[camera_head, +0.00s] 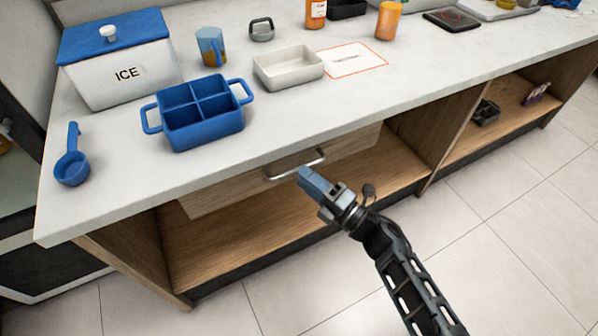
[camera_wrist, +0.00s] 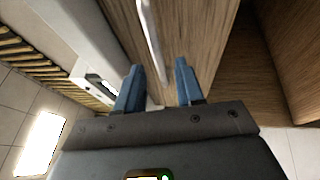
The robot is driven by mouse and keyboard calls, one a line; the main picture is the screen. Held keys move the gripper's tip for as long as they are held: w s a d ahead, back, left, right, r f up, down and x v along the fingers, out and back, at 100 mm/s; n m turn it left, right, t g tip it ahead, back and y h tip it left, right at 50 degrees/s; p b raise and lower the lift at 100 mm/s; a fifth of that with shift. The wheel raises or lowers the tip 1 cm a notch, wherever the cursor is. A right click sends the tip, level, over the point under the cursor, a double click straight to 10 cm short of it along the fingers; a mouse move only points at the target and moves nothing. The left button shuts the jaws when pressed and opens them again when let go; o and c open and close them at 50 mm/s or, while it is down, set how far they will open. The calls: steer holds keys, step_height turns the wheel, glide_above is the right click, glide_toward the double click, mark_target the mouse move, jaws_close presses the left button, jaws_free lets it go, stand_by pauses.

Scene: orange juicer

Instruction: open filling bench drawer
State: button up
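The filling bench drawer has a light wooden front (camera_head: 235,190) just under the worktop and looks closed. Its metal bar handle (camera_head: 283,175) runs along the front. In the wrist view the handle (camera_wrist: 150,40) is a pale bar beyond my fingertips, its near end lying between the lines of the two fingers. My gripper (camera_head: 303,173) has blue fingers close to the right part of the handle in the head view. In the wrist view my gripper (camera_wrist: 159,68) is open, with a clear gap between its fingers and nothing gripped. Whether a finger touches the handle cannot be told.
The white worktop (camera_head: 330,115) overhangs the drawer. An open wooden shelf (camera_head: 260,240) lies below. On top stand a blue divided caddy (camera_head: 205,130), a blue scoop (camera_head: 72,168), an ice box (camera_head: 120,75) and a pale tray (camera_head: 288,70). The tiled floor (camera_head: 510,230) in front is clear.

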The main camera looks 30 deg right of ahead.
steer(key=shift+x, duration=1.4)
steer(key=shift+c, duration=0.3)
jaws_close()
